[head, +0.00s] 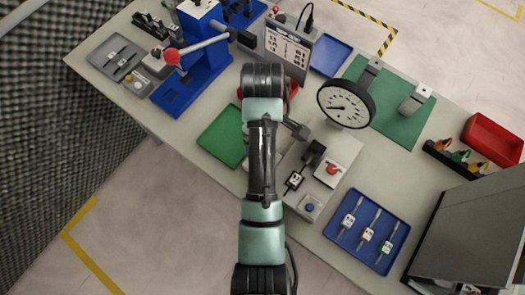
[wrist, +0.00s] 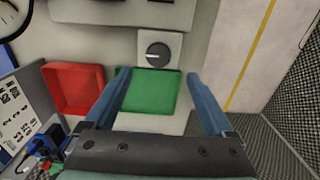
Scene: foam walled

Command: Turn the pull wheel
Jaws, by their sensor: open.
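A round dark knob with a pale mark, apparently the pull wheel (wrist: 158,54), sits on a light square plate at the top middle of the wrist view. My gripper (wrist: 157,74) is open and empty, its two blue fingers apart on either side of the picture below the knob. The knob lies beyond the fingertips, in line with the gap, and no contact shows. In the head view my arm covers that area, and I cannot make out the knob or the fingers there. A dial gauge (head: 346,104) stands on the bench to the right of my arm.
A green tray (wrist: 152,96) and a red tray (wrist: 72,90) lie near the knob. A blue lever press (head: 205,62) stands at the back left. A blue tray with tools (head: 345,244) lies front right. A grey cabinet (head: 470,235) stands at the right.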

